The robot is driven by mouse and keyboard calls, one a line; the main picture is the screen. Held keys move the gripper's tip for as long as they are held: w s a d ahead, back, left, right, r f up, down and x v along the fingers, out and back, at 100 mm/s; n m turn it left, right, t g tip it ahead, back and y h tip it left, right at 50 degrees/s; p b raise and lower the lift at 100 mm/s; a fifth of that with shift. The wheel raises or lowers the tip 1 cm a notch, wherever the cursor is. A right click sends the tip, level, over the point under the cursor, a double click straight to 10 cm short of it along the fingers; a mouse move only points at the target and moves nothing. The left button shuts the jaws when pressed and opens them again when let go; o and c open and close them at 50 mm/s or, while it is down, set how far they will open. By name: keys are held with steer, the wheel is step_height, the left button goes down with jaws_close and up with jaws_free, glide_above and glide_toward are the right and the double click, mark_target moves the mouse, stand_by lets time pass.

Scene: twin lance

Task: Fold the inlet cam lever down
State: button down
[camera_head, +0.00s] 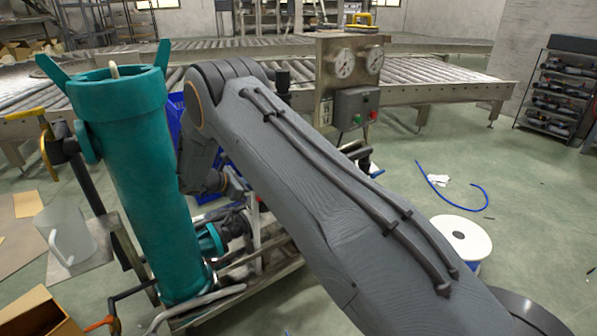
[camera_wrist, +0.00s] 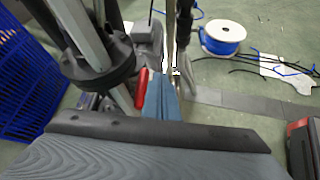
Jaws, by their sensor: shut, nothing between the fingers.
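In the wrist view my gripper (camera_wrist: 165,76) shows as two blue-grey fingers pressed together, with nothing between them. A small red lever-like handle (camera_wrist: 141,88) is just left of the fingers, beside a grey upright pipe; it looks like the cam lever. I cannot tell whether the fingers touch it, and its lower end is hidden. A black round collar (camera_wrist: 98,62) sits left of it. In the head view the tall teal housing (camera_head: 145,180) stands on a cart at left. My arm hides the lever there, and the fingertips cannot be made out.
A gauge panel (camera_head: 347,75) stands behind my arm. A roller conveyor (camera_head: 430,85) crosses the back. A white spool (camera_head: 460,240) and blue hose (camera_head: 450,203) lie on the floor at right. A blue crate (camera_wrist: 30,85) is at left in the wrist view. A clear jug (camera_head: 68,235) stands left of the housing.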

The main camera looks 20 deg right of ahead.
steer(key=v, duration=0.8)
steer(key=s+d+r+m+g+y+p, duration=0.3)
steer(key=s+d+r+m+p, duration=0.4)
steer(key=s, duration=0.5)
steer(key=s+d+r+m+g+y+p, duration=0.2)
steer(key=s+d+r+m+y+p, duration=0.15)
steer(key=s+r, duration=0.75)
steer(key=w+f+t+y+b, duration=0.8)
steer(key=w+f+b, duration=0.5)
steer(key=w+f, duration=0.75)
steer(key=w+d+f+m+t+y+b, duration=0.1)
steer(key=w+t+y+b, duration=0.2)
steer(key=t+b, duration=0.35)
steer(key=s+d+r+m+t+y+b, duration=0.2)
steer(key=s+d+r+t+y+b, duration=0.3)
steer(key=d+b, duration=0.3)
steer(key=b+x, duration=0.5)
steer(key=x, duration=0.8)
steer(key=shift+a+r+t+y, duration=0.25)
steer(key=shift+r+t+y, duration=0.1)
steer(key=shift+t, duration=0.1)
